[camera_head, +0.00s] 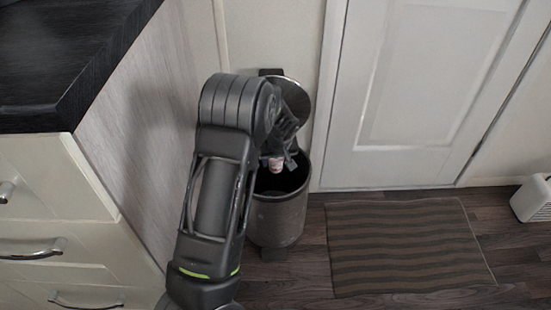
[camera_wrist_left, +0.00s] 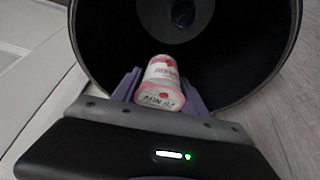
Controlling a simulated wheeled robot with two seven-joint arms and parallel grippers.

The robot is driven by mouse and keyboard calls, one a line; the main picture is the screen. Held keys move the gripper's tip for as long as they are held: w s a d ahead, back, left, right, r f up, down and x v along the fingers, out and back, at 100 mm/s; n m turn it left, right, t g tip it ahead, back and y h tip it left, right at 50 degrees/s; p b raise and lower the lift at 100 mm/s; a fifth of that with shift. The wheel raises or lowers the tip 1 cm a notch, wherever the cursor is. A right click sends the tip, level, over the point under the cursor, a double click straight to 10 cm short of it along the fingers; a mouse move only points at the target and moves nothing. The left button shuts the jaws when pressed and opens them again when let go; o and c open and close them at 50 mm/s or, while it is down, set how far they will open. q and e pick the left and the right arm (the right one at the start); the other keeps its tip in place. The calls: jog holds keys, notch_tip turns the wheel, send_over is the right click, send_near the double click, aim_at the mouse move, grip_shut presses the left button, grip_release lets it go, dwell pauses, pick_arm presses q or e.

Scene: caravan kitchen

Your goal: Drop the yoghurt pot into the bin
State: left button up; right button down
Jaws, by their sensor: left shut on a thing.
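The yoghurt pot (camera_head: 276,164) is small, white and pink, and shows over the mouth of the bin in the head view. The pot also shows in the left wrist view (camera_wrist_left: 161,86), between the purple-grey fingers of my left gripper (camera_wrist_left: 158,92). The left gripper (camera_head: 280,160) is shut on the pot. The bin (camera_head: 277,221) is a dark grey round pedal bin with its lid (camera_head: 296,98) raised behind it. Its dark opening lies below the pot. My left arm hides part of the bin. My right gripper is not in view.
A cabinet with a black worktop (camera_head: 70,55) and drawers stands at the left. A white door (camera_head: 425,75) is behind the bin at the right. A striped mat (camera_head: 405,245) lies on the wood floor. A white box-like thing (camera_head: 532,198) is at the far right.

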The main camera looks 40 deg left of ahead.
aim_at(277, 160)
pick_arm(q)
jog(key=o, duration=1.5)
jog(key=shift+o, duration=0.2)
jog(key=p+v, duration=0.3)
jog(key=v, duration=0.5)
jog(key=shift+w, duration=0.1)
jog(key=shift+f, duration=0.1)
